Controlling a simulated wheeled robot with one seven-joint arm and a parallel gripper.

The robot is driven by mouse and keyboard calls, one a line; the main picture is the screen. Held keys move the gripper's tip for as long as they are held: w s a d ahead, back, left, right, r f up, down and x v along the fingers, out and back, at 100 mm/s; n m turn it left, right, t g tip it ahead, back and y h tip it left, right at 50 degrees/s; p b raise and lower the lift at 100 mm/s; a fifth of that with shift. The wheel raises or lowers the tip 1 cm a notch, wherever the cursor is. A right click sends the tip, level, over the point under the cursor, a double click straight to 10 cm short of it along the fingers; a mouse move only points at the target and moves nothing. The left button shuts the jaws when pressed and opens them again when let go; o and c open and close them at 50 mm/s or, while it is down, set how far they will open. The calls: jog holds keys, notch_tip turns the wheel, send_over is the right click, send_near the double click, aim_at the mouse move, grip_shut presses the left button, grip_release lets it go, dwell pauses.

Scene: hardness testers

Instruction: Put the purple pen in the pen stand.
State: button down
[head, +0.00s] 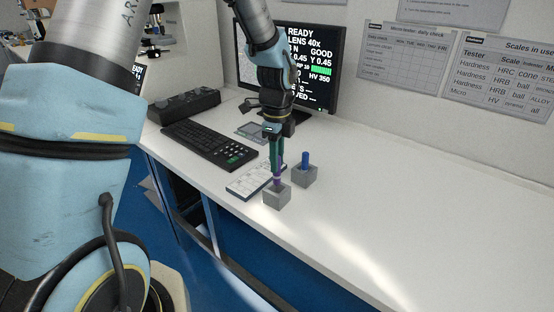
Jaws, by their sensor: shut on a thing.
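My gripper (277,165) points straight down over the white bench and is shut on the purple pen (278,181). The pen is upright, and its upper part is hidden between the fingers. Its lower end meets the top of the nearer grey block (277,198), a small pen stand. I cannot tell how deep the pen sits in it, or if it only lines up with the top.
A second grey block (305,176) with an upright blue pen (306,160) stands close behind to the right. A white printed sheet (248,181), a keyboard (208,145) and a monitor (318,65) are to the left and behind. The bench (400,200) is clear to the right.

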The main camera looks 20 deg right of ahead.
aim_at(277, 182)
jog(key=shift+f, duration=0.2)
jog(key=shift+f+b, duration=1.5)
jog(key=shift+f, duration=0.8)
jog(key=c, duration=0.6)
grip_release()
jog(key=shift+r, duration=0.1)
notch_tip(277, 182, up, 11)
jog(key=shift+f+b, duration=0.15)
jog(key=shift+b, duration=0.6)
